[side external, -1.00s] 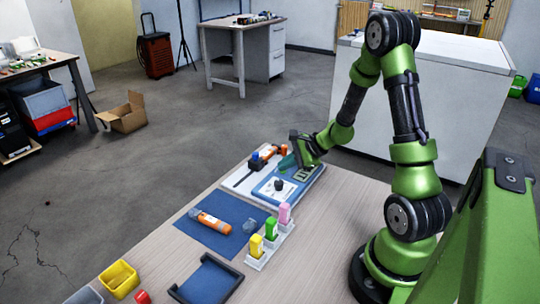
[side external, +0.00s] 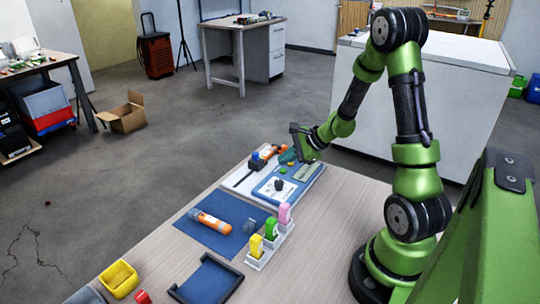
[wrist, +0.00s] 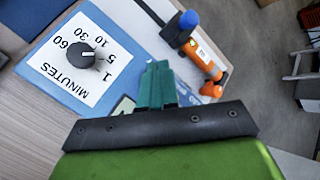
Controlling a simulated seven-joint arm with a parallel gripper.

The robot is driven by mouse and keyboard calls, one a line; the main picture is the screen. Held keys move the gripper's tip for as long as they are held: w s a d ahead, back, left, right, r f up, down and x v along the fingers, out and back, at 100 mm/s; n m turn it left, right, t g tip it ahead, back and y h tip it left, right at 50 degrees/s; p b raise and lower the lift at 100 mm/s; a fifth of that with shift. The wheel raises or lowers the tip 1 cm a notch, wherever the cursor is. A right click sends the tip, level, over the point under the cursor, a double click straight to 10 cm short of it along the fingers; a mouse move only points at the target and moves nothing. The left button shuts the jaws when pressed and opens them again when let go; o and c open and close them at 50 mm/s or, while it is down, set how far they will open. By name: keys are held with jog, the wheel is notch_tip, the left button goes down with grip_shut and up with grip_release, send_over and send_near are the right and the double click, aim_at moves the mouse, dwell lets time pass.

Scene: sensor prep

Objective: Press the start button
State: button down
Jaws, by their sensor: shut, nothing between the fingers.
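The blue timer box (side external: 262,192) lies on the white board at the far end of the table. It has a black dial (side external: 279,185) on a white plate, and the wrist view shows the same dial (wrist: 80,55) with minute marks. A small green button (side external: 291,166) and a yellowish one (side external: 283,170) show near a grey display (side external: 307,172); I cannot read which is start. My gripper (side external: 287,157) is shut and empty, its teal fingertips close to the buttons; contact cannot be told. In the wrist view my gripper (wrist: 157,75) hides the buttons.
An orange tool with a blue knob (wrist: 190,40) lies just beyond the timer. A blue mat (side external: 205,238) holds an orange-and-grey tool (side external: 210,221). A white rack (side external: 258,262) holds yellow, green and pink pieces. A dark-edged blue tray (side external: 207,282) is in front.

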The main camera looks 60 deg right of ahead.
aim_at(287, 178)
jog(key=shift+r, duration=2.3)
jog(key=shift+s+a+f+n+g+y, duration=0.15)
jog(key=shift+s+a+n+g, duration=0.1)
jog(key=shift+s+a+n, duration=0.25)
jog(key=shift+s+a+f+n+g+y, duration=0.15)
jog(key=shift+s+a+n+g, duration=0.15)
jog(key=shift+a, duration=0.3)
jog(key=s+a+r+n, duration=0.6)
jog(key=a+r+n, duration=0.1)
jog(key=a+n, duration=0.2)
jog(key=s+a+r+n, duration=0.6)
jog(key=a+r+n, duration=0.2)
jog(key=a+n, duration=0.2)
jog(key=shift+a+g, duration=0.35)
jog(key=shift+a, duration=0.25)
jog(key=shift+w, duration=0.1)
